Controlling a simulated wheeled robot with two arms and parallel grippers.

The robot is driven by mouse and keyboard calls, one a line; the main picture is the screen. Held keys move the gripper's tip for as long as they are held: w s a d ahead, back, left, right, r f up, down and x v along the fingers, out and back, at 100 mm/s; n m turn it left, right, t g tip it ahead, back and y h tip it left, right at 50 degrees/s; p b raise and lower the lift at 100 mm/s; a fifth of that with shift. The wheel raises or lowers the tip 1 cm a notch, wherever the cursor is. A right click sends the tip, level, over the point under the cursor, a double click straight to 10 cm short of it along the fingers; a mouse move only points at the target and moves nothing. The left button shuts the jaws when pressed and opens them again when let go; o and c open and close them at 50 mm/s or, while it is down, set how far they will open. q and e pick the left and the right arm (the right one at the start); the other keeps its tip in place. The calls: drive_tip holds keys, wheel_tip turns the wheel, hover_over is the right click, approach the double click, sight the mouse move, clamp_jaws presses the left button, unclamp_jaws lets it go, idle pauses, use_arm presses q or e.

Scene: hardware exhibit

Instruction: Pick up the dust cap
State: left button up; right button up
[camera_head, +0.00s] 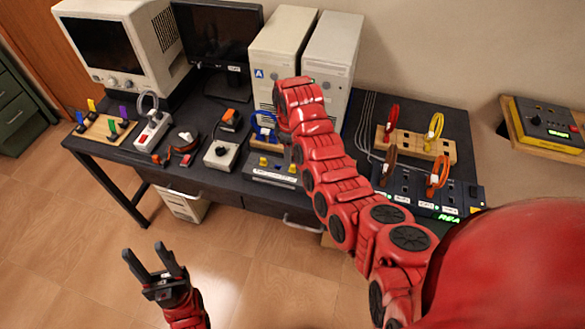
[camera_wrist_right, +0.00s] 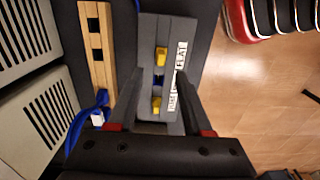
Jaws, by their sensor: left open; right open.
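Two small yellow pieces that look like dust caps, one upper (camera_wrist_right: 161,57) and one lower (camera_wrist_right: 156,104), sit on a grey panel box (camera_wrist_right: 145,65) with white labels, one reading "FLAT". A dark blue spot lies between them. In the head view the yellow pieces, left (camera_head: 263,162) and right (camera_head: 292,168), show on the same box near the desk's front edge. My right gripper (camera_wrist_right: 158,80) is open above the box, its fingers on either side of the yellow pieces; the head view mostly hides it behind my arm. My left gripper (camera_head: 145,250) is open and empty over the floor.
A wooden holder (camera_wrist_right: 98,70) with a blue cable (camera_wrist_right: 75,130) stands beside the box. Two computer towers (camera_head: 332,60) stand behind it. A grey box with a knob (camera_head: 222,153) is to its left. Colored cable loops hang on a wooden rack (camera_head: 412,140) at right.

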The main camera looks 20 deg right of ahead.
sight(293, 165)
drive_tip(key=f+p, duration=0.2)
drive_tip(key=f, duration=0.2)
drive_tip(key=shift+s+d+p, duration=0.25)
drive_tip(key=shift+d+p, duration=0.1)
drive_tip(key=shift+p, duration=0.05)
drive_tip(key=shift+f, duration=0.7)
clamp_jaws()
